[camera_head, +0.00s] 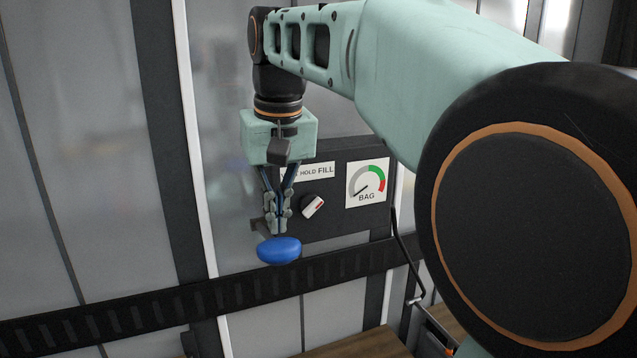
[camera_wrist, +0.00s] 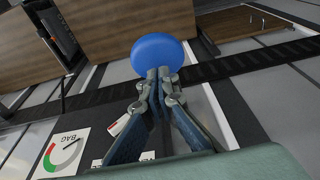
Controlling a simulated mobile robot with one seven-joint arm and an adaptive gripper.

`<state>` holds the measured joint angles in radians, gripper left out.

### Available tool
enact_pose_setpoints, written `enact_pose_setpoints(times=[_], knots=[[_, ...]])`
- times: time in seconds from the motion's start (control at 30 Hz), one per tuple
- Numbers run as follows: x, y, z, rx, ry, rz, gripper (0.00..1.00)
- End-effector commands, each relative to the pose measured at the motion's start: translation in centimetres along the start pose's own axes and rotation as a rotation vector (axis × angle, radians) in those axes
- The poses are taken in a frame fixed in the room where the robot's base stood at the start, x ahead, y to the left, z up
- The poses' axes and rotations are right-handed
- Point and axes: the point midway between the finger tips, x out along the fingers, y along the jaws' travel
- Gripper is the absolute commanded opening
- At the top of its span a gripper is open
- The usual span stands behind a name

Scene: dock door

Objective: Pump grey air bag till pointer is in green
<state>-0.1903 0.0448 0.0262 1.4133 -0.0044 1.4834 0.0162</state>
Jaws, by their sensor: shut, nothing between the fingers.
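A dark control panel (camera_head: 335,222) on the wall carries a round BAG gauge (camera_head: 367,183) with grey, green and red bands. Its pointer points to the lower left, in the grey band; the gauge also shows in the wrist view (camera_wrist: 62,152). A white selector knob with a red mark (camera_head: 313,206) sits under a label reading HOLD FILL, partly hidden by my gripper. A blue rounded handle (camera_head: 279,251) sticks out at the panel's lower left. My gripper (camera_head: 279,231) is shut and empty, fingertips close to the handle (camera_wrist: 157,54); contact is unclear. I cannot pick out the bag.
A black slotted rail (camera_head: 150,314) runs across the wall below the panel. A black hose (camera_head: 402,250) hangs at the panel's right. Wooden surfaces (camera_wrist: 125,25) lie below, with a dark gap between them. My arm covers the right side of the head view.

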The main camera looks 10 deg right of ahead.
Motion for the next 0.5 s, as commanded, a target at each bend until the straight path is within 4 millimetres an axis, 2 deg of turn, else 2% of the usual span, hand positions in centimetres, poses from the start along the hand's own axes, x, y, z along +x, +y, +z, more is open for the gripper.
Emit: enact_pose_setpoints(times=[0.5], knots=[[2.9, 0.0, 0.6, 0.000, -0.001, 0.000, 0.00]])
